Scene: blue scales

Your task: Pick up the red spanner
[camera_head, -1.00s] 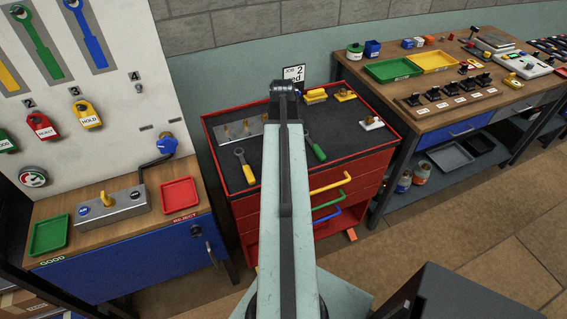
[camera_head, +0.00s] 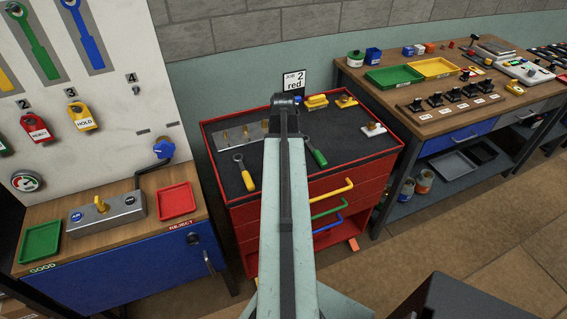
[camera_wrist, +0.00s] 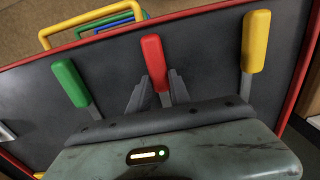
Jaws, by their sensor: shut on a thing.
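The red spanner (camera_wrist: 154,58) lies in the wrist view with its handle toward the red rim of the cart top. My gripper (camera_wrist: 159,80) has one finger on each side of its shaft, just below the handle, and is shut on it. The jaw end is hidden under my gripper's body. In the head view my arm hides the red spanner. A green spanner (camera_head: 316,152) lies right of it in the head view and a yellow spanner (camera_head: 245,174) left of it. They also show in the wrist view, green (camera_wrist: 70,82) and yellow (camera_wrist: 256,42).
The spanners lie on the dark top of a red drawer cart (camera_head: 222,208). A card (camera_head: 293,82) reads "JOB 2 red". Benches stand on both sides.

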